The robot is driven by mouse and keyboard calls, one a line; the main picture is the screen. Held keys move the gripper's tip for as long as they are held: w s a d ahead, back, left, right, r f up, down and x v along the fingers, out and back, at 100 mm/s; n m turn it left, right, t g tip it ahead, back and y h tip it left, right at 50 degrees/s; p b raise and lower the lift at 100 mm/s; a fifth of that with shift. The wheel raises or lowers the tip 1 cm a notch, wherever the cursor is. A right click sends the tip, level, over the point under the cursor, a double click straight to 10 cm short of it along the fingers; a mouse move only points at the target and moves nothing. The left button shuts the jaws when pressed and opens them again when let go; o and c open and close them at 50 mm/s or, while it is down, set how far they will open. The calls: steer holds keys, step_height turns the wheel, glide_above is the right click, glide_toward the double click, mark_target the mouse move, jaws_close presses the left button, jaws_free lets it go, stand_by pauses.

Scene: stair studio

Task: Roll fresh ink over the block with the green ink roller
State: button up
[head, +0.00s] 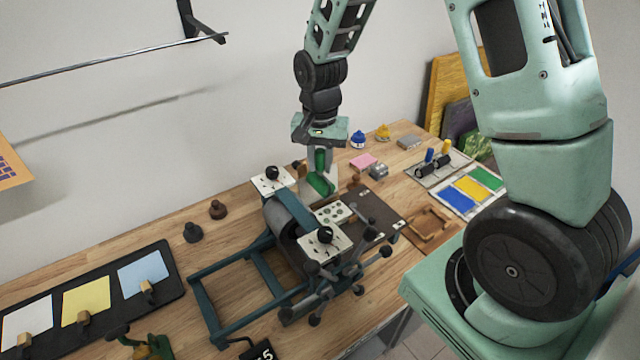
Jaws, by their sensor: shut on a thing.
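My gripper (320,172) hangs down over the press and is shut on the green ink roller (321,186). The roller's green drum is at the lower end, above the press bed. A pale block with dark round marks (334,211) lies on the bed between the two press end plates, just in front of and below the roller. I cannot tell whether the roller touches anything. An ink slab (470,193) with blue, yellow and green patches lies at the right of the bench.
The press (290,216) has a teal frame, raised end plates and a spoked wheel (350,262). A rack (437,168) with blue and yellow rollers stands behind the slab. A wooden frame (430,224) lies at right. A black tray (100,300) holds coloured sheets at left.

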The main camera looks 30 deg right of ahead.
steer(key=shift+f+b, duration=3.95)
steer(key=shift+f, duration=1.15)
steer(key=shift+f, duration=0.35)
steer(key=shift+d, duration=0.1)
